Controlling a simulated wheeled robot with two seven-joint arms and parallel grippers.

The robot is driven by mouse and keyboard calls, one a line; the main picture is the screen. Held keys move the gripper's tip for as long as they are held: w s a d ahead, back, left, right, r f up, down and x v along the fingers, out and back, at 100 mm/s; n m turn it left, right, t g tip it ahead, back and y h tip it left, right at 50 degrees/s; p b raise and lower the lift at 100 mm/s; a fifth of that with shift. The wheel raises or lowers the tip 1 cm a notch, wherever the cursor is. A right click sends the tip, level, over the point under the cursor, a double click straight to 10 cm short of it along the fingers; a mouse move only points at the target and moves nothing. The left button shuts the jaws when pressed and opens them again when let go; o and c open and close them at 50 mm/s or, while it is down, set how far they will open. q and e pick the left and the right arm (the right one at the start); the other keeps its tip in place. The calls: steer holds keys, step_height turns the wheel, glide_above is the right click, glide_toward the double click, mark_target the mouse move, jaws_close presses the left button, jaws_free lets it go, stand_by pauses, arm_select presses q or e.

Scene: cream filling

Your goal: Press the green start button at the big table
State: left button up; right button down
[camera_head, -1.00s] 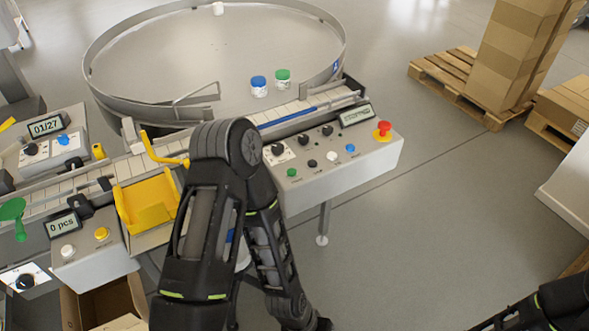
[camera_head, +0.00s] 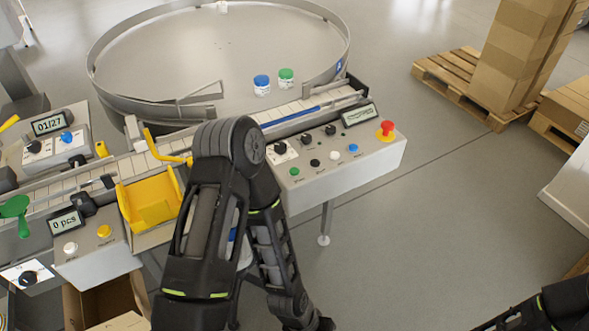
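The green button (camera_head: 294,171) sits at the lower left of the grey control panel (camera_head: 350,172), which stands in front of the big round table (camera_head: 190,62). Black, white and blue buttons, black knobs, a display and a red emergency knob (camera_head: 386,130) share the panel. My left arm reaches up in front of the conveyor, just left of the panel, and its gripper is not visible. My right arm shows only at the bottom right corner, and its gripper is out of view.
Jars with blue (camera_head: 262,84) and green (camera_head: 286,77) lids stand on the round table. A conveyor (camera_head: 140,161) and yellow tray (camera_head: 150,203) lie left of my arm. An open cardboard box (camera_head: 105,300) is at lower left. Floor right of the panel is clear up to the pallets (camera_head: 475,88).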

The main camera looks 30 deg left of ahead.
arm_select(q)
jaws_close()
stand_by(0.5)
stand_by(0.5)
